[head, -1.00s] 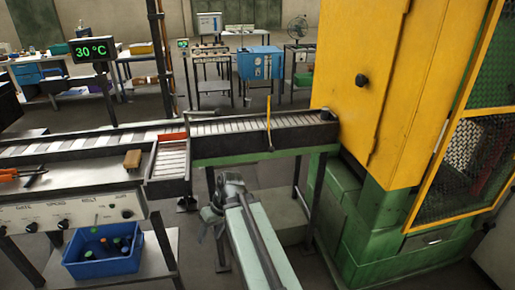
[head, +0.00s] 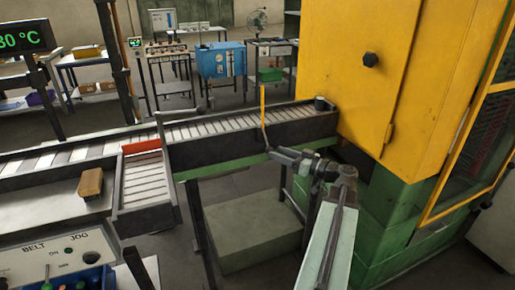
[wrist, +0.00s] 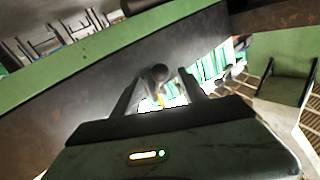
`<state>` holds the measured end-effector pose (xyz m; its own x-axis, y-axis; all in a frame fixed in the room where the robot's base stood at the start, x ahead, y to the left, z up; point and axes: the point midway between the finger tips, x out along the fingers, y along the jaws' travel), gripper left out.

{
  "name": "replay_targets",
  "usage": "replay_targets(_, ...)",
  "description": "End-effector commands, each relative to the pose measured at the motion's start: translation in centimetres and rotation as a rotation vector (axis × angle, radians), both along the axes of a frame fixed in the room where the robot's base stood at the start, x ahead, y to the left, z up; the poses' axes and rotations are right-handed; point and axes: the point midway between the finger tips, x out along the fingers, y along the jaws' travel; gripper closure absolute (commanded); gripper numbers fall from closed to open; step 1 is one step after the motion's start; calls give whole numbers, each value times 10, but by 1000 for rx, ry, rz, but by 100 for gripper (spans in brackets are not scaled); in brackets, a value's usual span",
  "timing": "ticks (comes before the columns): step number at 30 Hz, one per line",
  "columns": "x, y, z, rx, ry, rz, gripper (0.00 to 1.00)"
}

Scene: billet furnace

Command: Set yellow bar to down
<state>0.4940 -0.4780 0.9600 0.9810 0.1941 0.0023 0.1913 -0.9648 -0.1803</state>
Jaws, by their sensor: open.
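The yellow bar (head: 263,106) stands upright against the near side of the conveyor, close to the yellow cabinet. Its lower end meets the dark side rail. My gripper (head: 270,152) is near that lower end. In the wrist view my gripper (wrist: 158,92) has its two fingers apart, with a dark round knob (wrist: 159,73) visible between or beyond them. A small yellow patch shows below the knob; I cannot tell if it is the bar. Whether the fingers touch anything is unclear.
The conveyor (head: 240,130) runs along behind my gripper. The yellow cabinet (head: 365,75) on its green base stands at the right. A side chute (head: 145,180) with a red end, a brown block (head: 91,183) and a control panel (head: 62,250) are at the left.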

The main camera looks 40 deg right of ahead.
Motion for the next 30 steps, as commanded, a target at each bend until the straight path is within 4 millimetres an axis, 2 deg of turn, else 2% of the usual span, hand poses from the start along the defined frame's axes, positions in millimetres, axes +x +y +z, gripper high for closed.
replay_targets(9, 56, 12, 0, 1, 1, 5, 50)
replay_targets(12, 68, 14, 0, 2, 2, 4, 50)
replay_targets(22, 74, 16, 0, 2, 2, 3, 50)
replay_targets(23, 74, 16, 0, 2, 2, 3, 56)
replay_targets(27, 74, 16, 0, 2, 2, 3, 95)
replay_targets(28, 74, 16, 0, 2, 2, 3, 100)
replay_targets(30, 74, 16, 0, 2, 2, 3, 100)
